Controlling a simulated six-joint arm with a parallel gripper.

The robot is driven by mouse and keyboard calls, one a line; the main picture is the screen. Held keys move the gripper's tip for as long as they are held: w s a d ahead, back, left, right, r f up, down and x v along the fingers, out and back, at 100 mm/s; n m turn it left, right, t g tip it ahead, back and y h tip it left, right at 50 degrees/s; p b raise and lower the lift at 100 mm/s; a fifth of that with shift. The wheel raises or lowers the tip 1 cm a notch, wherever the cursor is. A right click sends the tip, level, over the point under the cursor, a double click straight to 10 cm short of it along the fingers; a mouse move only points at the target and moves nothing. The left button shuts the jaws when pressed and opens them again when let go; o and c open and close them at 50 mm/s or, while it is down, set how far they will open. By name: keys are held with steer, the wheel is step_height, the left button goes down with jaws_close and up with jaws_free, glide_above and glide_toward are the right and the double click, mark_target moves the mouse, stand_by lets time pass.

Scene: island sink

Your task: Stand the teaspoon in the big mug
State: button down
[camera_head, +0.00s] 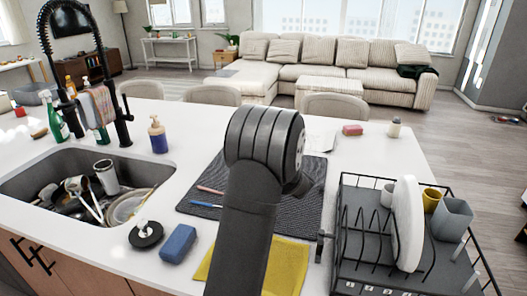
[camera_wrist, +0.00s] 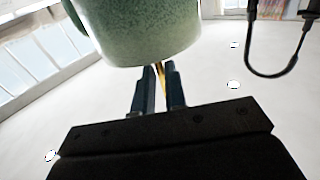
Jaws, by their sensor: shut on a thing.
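A green speckled mug (camera_wrist: 140,35) fills the upper part of the wrist view, its base towards my fingers and part of its handle at the left. Its rim and inside are out of view. My gripper (camera_wrist: 157,72) is shut, with a thin golden strip (camera_wrist: 159,76), apparently the teaspoon's handle, between its fingers. The mug hides the fingertips and the rest of the strip, so I cannot tell whether the spoon is inside or behind the mug. In the head view my own arm hides the gripper; neither the mug nor the spoon shows there.
A dark mat (camera_head: 196,208) holds a red pen (camera_head: 210,190) and a blue pen (camera_head: 206,205). The dish rack (camera_head: 345,240) with a plate (camera_head: 405,225) and cups stands right. The sink (camera_head: 45,180) with dishes is left, beside a blue sponge (camera_head: 178,243). A yellow cloth (camera_head: 290,265) lies in front.

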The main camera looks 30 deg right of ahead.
steer(key=c, duration=1.4)
jaws_free()
steer(key=s, duration=1.2)
steer(key=shift+w, duration=0.1)
steer(key=w, duration=0.4)
steer(key=w+r, duration=0.1)
steer(key=w, duration=0.3)
steer(key=w+r, duration=0.1)
steer(key=w, duration=0.2)
steer(key=shift+w+r, duration=0.15)
steer(key=shift+w, duration=0.25)
